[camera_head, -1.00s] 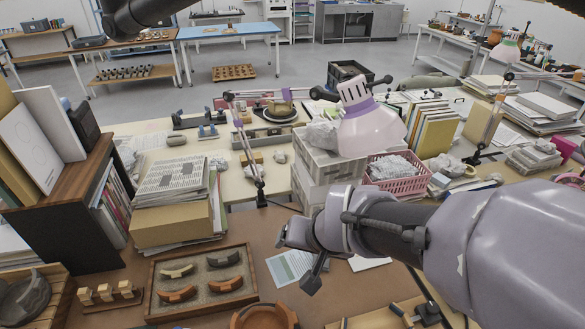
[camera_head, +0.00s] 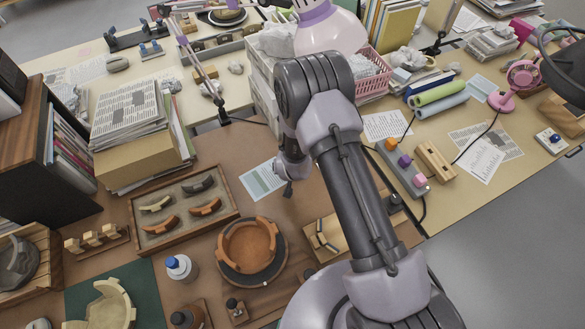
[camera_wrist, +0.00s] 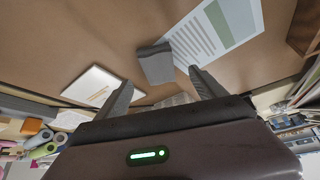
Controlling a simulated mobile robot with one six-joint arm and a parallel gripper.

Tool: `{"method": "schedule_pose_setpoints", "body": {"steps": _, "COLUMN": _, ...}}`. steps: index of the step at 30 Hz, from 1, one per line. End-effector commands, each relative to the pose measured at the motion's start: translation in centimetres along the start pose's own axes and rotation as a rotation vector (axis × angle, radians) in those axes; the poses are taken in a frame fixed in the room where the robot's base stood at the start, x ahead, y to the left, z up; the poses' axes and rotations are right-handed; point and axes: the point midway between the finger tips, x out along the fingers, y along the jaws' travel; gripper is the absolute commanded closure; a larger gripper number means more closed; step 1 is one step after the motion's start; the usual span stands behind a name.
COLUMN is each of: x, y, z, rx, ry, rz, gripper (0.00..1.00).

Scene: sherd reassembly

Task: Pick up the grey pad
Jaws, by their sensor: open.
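A small grey block, which looks like the grey pad (camera_wrist: 156,63), lies on the brown tabletop in the wrist view, at the edge of a printed sheet (camera_wrist: 222,28). My gripper (camera_wrist: 161,88) is open, with one finger to each side of the picture. The pad shows just beyond the fingertips, between their lines, and nothing is held. In the head view my gripper (camera_head: 289,189) points down beside the printed sheet (camera_head: 262,181). I cannot make out the pad there; the arm seems to hide it.
A sherd tray (camera_head: 184,208) and an orange bowl on a dark turntable (camera_head: 249,246) stand left of my gripper. A stack of papers and boxes (camera_head: 139,130) and white crates (camera_head: 262,84) stand behind.

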Motion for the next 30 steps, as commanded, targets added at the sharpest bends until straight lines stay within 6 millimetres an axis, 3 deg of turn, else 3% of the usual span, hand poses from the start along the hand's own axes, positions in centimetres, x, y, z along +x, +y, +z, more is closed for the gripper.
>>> {"method": "schedule_pose_setpoints", "body": {"steps": 8, "x": 4.9, "y": 0.2, "z": -0.1, "rx": 0.000, "ry": -0.001, "rz": -0.001, "gripper": 0.20}}
{"method": "schedule_pose_setpoints", "body": {"steps": 16, "x": 5.3, "y": 0.2, "z": -0.2, "rx": 0.000, "ry": -0.001, "rz": -0.001, "gripper": 0.20}}
{"method": "schedule_pose_setpoints", "body": {"steps": 27, "x": 5.3, "y": 0.2, "z": -0.2, "rx": 0.000, "ry": -0.001, "rz": -0.002, "gripper": 0.91}}
{"method": "schedule_pose_setpoints", "body": {"steps": 30, "x": 5.3, "y": 0.2, "z": -0.2, "rx": 0.000, "ry": -0.001, "rz": -0.002, "gripper": 0.92}}
